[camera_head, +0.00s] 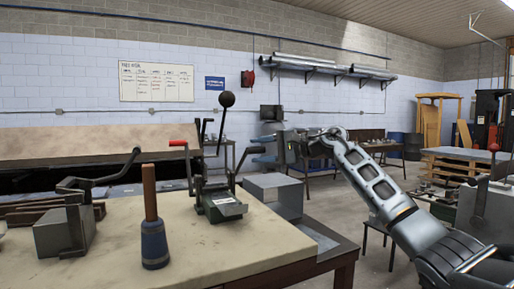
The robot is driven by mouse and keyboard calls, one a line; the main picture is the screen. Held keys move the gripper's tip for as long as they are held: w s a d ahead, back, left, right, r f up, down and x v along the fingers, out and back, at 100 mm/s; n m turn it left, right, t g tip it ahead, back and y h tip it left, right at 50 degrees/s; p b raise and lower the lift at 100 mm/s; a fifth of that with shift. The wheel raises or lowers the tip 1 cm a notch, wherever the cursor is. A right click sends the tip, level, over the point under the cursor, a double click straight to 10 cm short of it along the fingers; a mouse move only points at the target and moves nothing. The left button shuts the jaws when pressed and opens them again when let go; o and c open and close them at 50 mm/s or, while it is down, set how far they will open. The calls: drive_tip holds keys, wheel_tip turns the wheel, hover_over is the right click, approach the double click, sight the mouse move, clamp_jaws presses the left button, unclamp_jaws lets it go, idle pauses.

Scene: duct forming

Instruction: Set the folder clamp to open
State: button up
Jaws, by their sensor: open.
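A small green-grey bench device (222,206) with several levers stands on the worktable. One upright lever ends in a black ball knob (227,100), another has a red grip (178,143), and a third leans right to a dark grip (256,150). A long folder-like machine (70,150) with a tan panel and dark front lies behind the table at left. I cannot tell for certain which lever is the folder clamp's. My gripper (268,142) is open, pointing left, right of the ball-knob lever and close to the dark grip in the picture. Its fingertips are small and hard to make out.
Another bench with a grey machine (490,210) stands at right. Open floor (345,215) lies between.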

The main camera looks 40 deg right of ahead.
drive_tip(key=shift+w+a+f, duration=0.1)
drive_tip(key=shift+w+a, duration=0.2)
drive_tip(key=shift+w, duration=0.2)
clamp_jaws()
idle(0.3)
